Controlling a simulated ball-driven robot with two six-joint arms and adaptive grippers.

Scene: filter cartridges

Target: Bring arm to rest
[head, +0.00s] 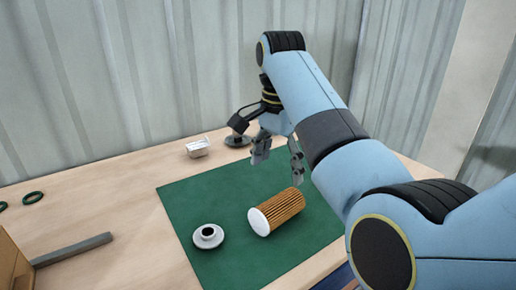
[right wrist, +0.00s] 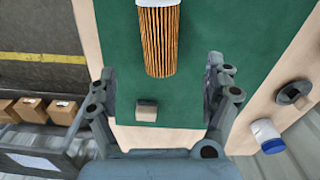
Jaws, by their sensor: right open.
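My right gripper (head: 277,169) is open and empty above the far part of the green mat (head: 175,196); its fingers are spread in the right wrist view (right wrist: 160,82). A brown pleated filter cartridge (head: 281,210) with a white end lies on its side on the mat, apart from the fingers. It also shows at the top of the right wrist view (right wrist: 158,42). A white round cap (head: 208,237) with a dark centre hole lies on the mat to the left of the cartridge. My left gripper is not in view.
A small grey-beige block (right wrist: 147,111) lies on the mat's edge. A whitish jar-like item (head: 197,148) and a grey disc with a post (head: 237,141) stand behind the mat. Dark rings (head: 33,197), a grey bar (head: 75,249) and a wooden box (head: 12,265) are left. Corrugated wall behind.

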